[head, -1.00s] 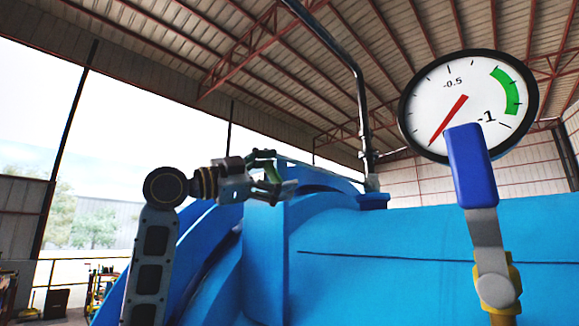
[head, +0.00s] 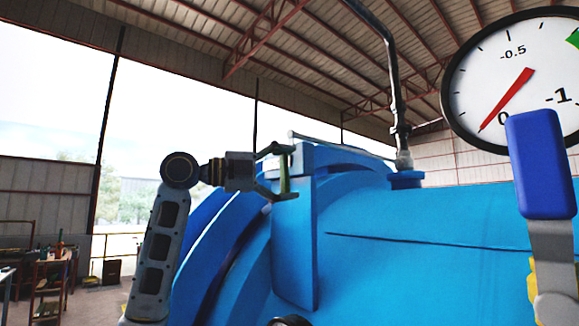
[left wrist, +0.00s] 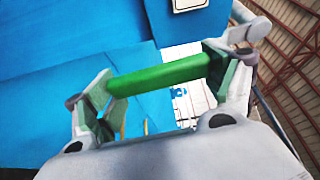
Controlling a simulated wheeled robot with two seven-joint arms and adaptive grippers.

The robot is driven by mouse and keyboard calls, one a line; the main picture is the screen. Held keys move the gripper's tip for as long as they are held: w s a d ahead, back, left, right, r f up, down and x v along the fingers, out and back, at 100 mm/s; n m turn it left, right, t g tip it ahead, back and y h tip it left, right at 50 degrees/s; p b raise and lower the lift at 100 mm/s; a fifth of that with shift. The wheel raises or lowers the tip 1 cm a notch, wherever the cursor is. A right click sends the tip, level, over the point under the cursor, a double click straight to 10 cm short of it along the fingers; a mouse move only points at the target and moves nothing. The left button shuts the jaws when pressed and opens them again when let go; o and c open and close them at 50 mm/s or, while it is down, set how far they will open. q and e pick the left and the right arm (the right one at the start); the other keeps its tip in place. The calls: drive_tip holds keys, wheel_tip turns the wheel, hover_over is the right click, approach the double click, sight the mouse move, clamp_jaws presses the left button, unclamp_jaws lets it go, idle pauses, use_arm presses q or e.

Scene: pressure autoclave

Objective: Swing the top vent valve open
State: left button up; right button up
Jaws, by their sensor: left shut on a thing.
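A valve with a blue lever handle (head: 541,165) on a grey arm stands upright at the right edge of the head view. Its yellow body (head: 533,280) is partly cut off by the frame. My left gripper (head: 284,174) is far to the left of the handle, in front of the blue vessel's raised flange. Its fingers are shut on a green bar (left wrist: 158,76), which spans between the fingertips in the left wrist view. I cannot tell whether the bar touches the vessel. My right gripper is not in view.
The large blue vessel (head: 430,250) fills the lower right. A round gauge (head: 490,90) with a red needle sits behind the handle. A dark pipe (head: 396,95) rises from the vessel top. Open hall floor and a workbench (head: 50,265) lie at the left.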

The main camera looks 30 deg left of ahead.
use_arm(q)
drive_tip(key=shift+w+a+f+m, duration=0.1)
drive_tip(key=shift+a+m, duration=0.2)
drive_tip(key=shift+w+a, duration=0.1)
drive_tip(key=shift+a, duration=0.05)
drive_tip(key=shift+p, duration=0.3)
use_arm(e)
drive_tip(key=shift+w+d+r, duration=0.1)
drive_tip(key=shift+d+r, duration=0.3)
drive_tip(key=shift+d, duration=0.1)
use_arm(q)
drive_tip(key=o, duration=1.3)
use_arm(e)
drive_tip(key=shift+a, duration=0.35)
use_arm(q)
drive_tip(key=shift+a, duration=0.1)
drive_tip(key=shift+r+v, duration=0.2)
drive_tip(key=shift+v, duration=5.8)
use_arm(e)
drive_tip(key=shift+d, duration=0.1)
